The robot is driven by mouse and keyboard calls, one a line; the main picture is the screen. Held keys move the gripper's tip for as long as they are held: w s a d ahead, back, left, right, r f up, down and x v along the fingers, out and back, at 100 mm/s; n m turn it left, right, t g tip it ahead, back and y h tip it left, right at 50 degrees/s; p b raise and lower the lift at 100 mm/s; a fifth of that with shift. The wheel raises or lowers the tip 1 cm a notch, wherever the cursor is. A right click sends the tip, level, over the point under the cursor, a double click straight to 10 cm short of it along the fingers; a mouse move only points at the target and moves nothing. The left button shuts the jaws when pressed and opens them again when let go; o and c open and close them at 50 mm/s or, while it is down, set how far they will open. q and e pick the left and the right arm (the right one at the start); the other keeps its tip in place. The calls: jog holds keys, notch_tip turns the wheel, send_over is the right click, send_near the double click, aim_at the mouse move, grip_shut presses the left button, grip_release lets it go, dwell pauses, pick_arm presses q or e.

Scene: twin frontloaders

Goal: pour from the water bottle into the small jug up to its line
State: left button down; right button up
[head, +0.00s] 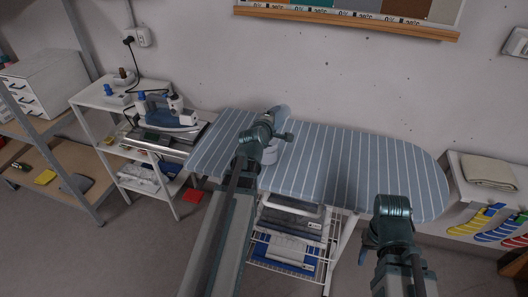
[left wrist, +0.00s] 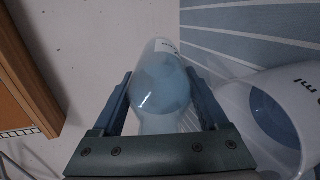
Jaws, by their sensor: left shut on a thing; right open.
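My left gripper (head: 272,124) is shut on the clear water bottle (head: 282,112), above the ironing board. In the left wrist view the bottle (left wrist: 162,85) sits between the two fingers, with bluish water inside and part of a printed label at its far end. The small jug (head: 271,154) stands on the board, partly hidden by my left arm. In the left wrist view the jug (left wrist: 235,100) is at the right, whitish with "ml" print and a blue patch in it. I cannot tell whether water is flowing. My right gripper (head: 368,248) is open and empty, low at the board's front right.
The striped ironing board (head: 350,165) is clear to the right of the jug. An iron (head: 170,113) rests on a shelf unit at the left. A folded cloth (head: 488,172) lies on a ledge at the right. A wire rack (head: 290,245) stands under the board.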

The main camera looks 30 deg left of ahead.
pick_arm(q)
jog(key=shift+b, duration=0.3)
dwell(1.2)
jog(key=shift+w+r+t, duration=0.1)
jog(key=shift+r+t, duration=0.25)
jog(key=shift+t, duration=0.15)
dwell(1.0)
jog(key=shift+r+t+b, duration=0.35)
jog(key=shift+t+b, duration=0.15)
jog(key=shift+b, duration=0.25)
dwell(2.3)
dwell(0.5)
jog(key=shift+r+g+p, duration=0.15)
jog(key=shift+g+p, duration=0.25)
jog(key=shift+p, duration=0.5)
jog(key=shift+g+p, duration=0.4)
jog(key=shift+p, duration=0.25)
jog(key=shift+f, duration=0.25)
